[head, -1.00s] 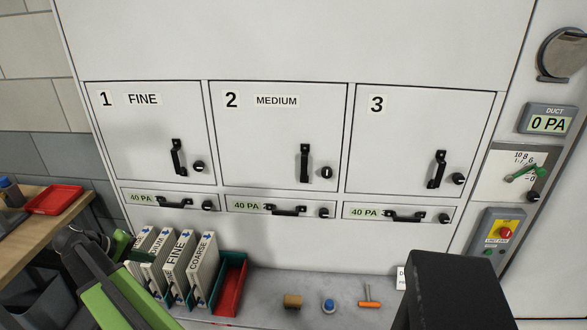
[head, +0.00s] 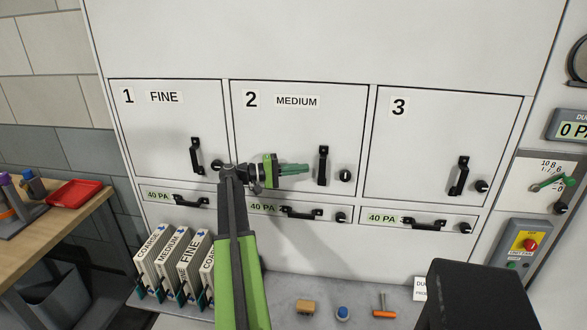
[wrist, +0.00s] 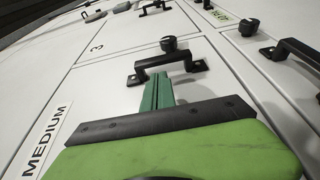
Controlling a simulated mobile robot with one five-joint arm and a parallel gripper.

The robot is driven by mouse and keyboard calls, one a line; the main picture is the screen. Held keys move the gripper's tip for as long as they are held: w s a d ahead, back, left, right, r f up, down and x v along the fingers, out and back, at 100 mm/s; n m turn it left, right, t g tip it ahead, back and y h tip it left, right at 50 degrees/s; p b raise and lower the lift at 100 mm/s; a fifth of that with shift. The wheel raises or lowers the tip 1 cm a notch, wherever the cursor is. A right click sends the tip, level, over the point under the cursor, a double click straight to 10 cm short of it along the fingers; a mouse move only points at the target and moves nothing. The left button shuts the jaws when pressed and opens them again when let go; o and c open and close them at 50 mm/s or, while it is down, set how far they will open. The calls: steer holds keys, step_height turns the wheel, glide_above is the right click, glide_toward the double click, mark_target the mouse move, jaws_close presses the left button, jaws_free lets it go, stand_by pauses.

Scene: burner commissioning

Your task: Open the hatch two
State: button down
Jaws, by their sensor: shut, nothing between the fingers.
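Hatch two (head: 298,125) is a flat white door marked "2" and "MEDIUM", and it is closed. Its black bar handle (head: 323,166) stands upright on the right part of the door, with a black round knob (head: 345,175) just right of it. My gripper (head: 308,169) is in front of the hatch, its green fingers shut and empty, pointing right at the handle. In the wrist view the fingers (wrist: 157,80) end close to the handle (wrist: 170,68); I cannot tell whether they touch it. The knob also shows in the wrist view (wrist: 168,44).
Closed hatches one (head: 165,120) and three (head: 440,140) flank it. Below are small drawers with handles (head: 300,213). Several labelled filters (head: 170,255) stand lower left. A wooden block (head: 305,307), a blue-topped item and an orange-handled tool lie on the ledge. A wooden bench (head: 60,230) stands left.

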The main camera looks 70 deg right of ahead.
mark_target(313, 168)
steer(key=x, duration=0.4)
steer(key=shift+s+d, duration=0.15)
steer(key=shift+s, duration=0.1)
